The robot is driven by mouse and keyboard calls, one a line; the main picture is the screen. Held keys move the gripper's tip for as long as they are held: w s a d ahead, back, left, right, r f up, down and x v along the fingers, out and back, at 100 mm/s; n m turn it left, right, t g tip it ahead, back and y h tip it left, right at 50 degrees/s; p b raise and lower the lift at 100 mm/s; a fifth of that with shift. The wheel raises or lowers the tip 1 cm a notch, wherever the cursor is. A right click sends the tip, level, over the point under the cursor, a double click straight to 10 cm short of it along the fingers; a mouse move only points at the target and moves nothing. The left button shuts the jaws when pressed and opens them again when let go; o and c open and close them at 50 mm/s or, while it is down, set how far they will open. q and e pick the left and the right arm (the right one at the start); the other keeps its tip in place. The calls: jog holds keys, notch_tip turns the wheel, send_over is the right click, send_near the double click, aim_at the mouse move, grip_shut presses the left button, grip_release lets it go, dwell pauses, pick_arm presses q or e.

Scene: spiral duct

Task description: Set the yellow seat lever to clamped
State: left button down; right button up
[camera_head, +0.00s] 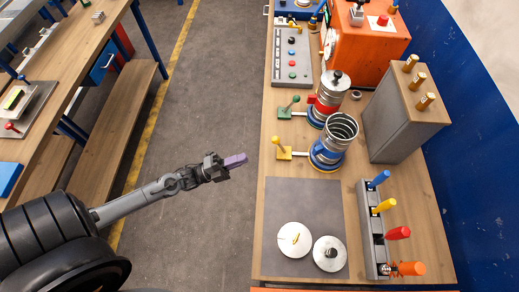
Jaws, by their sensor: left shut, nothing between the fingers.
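The yellow seat lever (277,145) stands at the left edge of the bench, beside the blue-ringed seat (325,163) that holds an open silver spiral duct (341,130). The lever has a yellow knob and a yellow base plate, and its knob leans to the upper left. My left gripper (236,160) is left of the bench, over the floor, with its purple-tipped fingers shut and empty, pointing right toward the lever and apart from it. My right gripper is not in view.
A green lever (291,106) and a red-banded canister (332,90) stand just behind. A grey mat (305,205) with two round discs lies in front. A rack (370,230) of coloured handles is at right. Open floor lies between the benches.

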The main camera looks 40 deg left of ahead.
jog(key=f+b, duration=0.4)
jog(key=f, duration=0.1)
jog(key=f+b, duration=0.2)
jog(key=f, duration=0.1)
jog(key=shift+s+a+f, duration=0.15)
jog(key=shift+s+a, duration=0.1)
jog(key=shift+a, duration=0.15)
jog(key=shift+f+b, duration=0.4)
jog(key=shift+b, duration=0.05)
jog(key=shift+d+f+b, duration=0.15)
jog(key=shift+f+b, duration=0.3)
jog(key=shift+b, duration=0.05)
pick_arm(q)
jog(key=w+a+f+m+g, duration=0.1)
jog(key=a+f+m+g, duration=0.1)
jog(key=a+f, duration=0.7)
jog(key=shift+w+a+f+m+h, duration=0.25)
jog(key=shift+w+m+h, duration=0.15)
jog(key=shift+m, duration=0.3)
jog(key=b, duration=0.1)
send_near(279, 145)
jog(key=w+r, duration=0.1)
jog(key=w+d+r, duration=0.1)
jog(key=w+r, duration=0.1)
jog(key=shift+w+d+r, duration=0.2)
jog(key=shift+d+r, duration=0.2)
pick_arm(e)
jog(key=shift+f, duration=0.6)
